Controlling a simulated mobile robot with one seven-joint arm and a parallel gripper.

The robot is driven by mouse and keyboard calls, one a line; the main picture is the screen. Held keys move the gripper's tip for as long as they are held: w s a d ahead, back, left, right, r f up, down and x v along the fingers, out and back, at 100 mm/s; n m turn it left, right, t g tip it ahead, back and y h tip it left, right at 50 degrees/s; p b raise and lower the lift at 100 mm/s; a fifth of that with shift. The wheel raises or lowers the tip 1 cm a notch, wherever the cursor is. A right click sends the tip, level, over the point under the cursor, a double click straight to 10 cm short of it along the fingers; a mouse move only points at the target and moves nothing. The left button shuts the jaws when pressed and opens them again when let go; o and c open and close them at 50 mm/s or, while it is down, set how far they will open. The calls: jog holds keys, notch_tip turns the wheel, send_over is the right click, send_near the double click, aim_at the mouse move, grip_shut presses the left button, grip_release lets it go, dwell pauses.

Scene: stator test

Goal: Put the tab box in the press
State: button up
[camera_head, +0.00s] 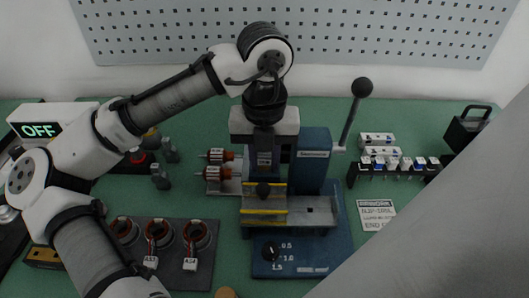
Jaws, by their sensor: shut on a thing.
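The press (311,168) is blue, with a lever ending in a black ball knob (362,88) at its upper right. Its grey bed has yellow stripes and sits on a blue base with a dial. My gripper (264,153) points down at the left of the press column, above the striped bed. It is shut on a small piece, taken to be the tab box (264,159), mostly hidden between the fingers. Whether the piece touches the press cannot be told from this view.
A rack (393,170) with small white and blue parts stands at right, near a white sign (376,214). Stators (158,232) lie on a dark tray at lower left. Rotors (218,172) sit left of the press. A perforated panel (180,30) is behind.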

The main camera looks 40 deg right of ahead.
jog(key=shift+s+f, duration=0.1)
jog(key=shift+f, duration=0.1)
jog(key=o, duration=1.1)
jog(key=shift+s, duration=0.1)
jog(key=shift+c, duration=0.2)
jog(key=shift+r, duration=0.2)
notch_tip(320, 180, up, 14)
jog(key=p, duration=0.1)
jog(key=shift+d, duration=0.15)
jog(key=shift+f, duration=0.1)
